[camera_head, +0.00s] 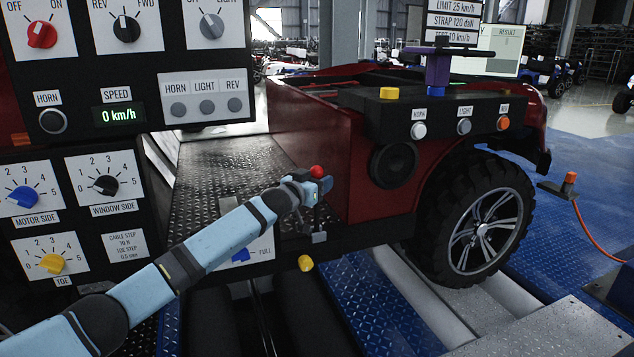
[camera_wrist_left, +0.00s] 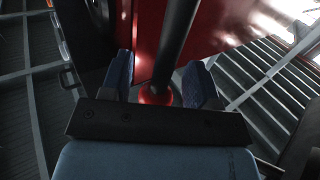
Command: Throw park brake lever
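The lever shows in the camera_head view as a red ball knob (camera_head: 317,171) on a short dark post above a grey bracket (camera_head: 319,237), beside the red vehicle body. My left gripper (camera_head: 318,187) is at the knob, and its fingers partly hide the post. In the left wrist view, the two blue fingers of my left gripper (camera_wrist_left: 159,80) stand apart on either side of the red knob (camera_wrist_left: 155,95). Narrow gaps seem to show beside the knob. The dark lever rod (camera_wrist_left: 176,42) runs away from it. My right gripper is out of view.
A control panel (camera_head: 120,70) with dials, buttons and a 0 km/h display stands at left. The red vehicle (camera_head: 345,150) with its large wheel (camera_head: 487,230) stands close to the right of my gripper. A yellow knob (camera_head: 305,263) sits below the lever.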

